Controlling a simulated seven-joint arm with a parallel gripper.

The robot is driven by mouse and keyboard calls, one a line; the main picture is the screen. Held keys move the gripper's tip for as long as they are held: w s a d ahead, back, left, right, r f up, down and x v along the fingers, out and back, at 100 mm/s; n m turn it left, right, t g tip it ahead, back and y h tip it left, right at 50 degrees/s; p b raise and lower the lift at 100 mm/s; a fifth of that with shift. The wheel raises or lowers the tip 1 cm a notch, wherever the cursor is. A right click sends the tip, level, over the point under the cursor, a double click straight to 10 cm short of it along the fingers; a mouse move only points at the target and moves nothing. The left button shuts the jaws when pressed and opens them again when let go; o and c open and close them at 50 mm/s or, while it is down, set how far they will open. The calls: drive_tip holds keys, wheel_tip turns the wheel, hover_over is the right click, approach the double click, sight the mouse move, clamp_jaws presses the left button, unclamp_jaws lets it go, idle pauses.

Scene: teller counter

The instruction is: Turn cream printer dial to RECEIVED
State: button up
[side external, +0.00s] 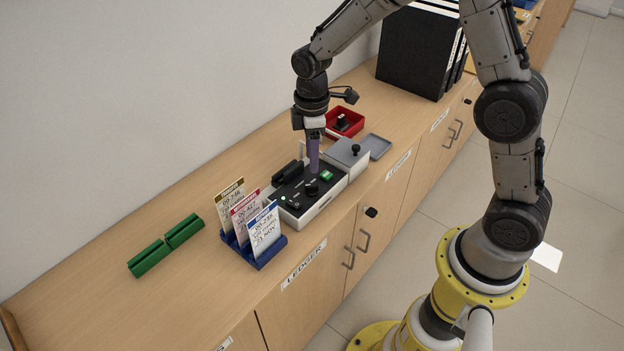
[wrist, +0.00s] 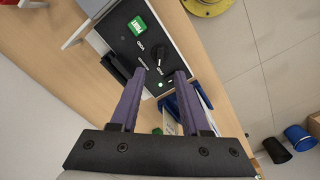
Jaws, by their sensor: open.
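The cream printer (side external: 318,203) stands on the counter with a black top panel. Its black dial (side external: 312,188) shows beside a green button (side external: 327,176). In the wrist view the dial (wrist: 166,58) lies beyond and between my fingertips, with small white labels around it, too small to read surely. The green button (wrist: 137,25) and a lit green lamp (wrist: 160,84) are near it. My gripper (side external: 314,168) points down above the panel, its purple fingers open and empty. In the wrist view my gripper (wrist: 161,72) spans the dial area; I cannot tell whether it touches.
A blue rack with upright cards (side external: 263,230) stands left of the printer. A grey-lidded box (side external: 348,154) and a red tray (side external: 343,122) stand behind. Black binders (side external: 415,50) stand at the far end.

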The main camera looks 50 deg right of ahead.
sight(312, 184)
wheel_tip(312, 184, down, 8)
drive_tip(key=shift+f, duration=0.15)
idle(0.3)
clamp_jaws()
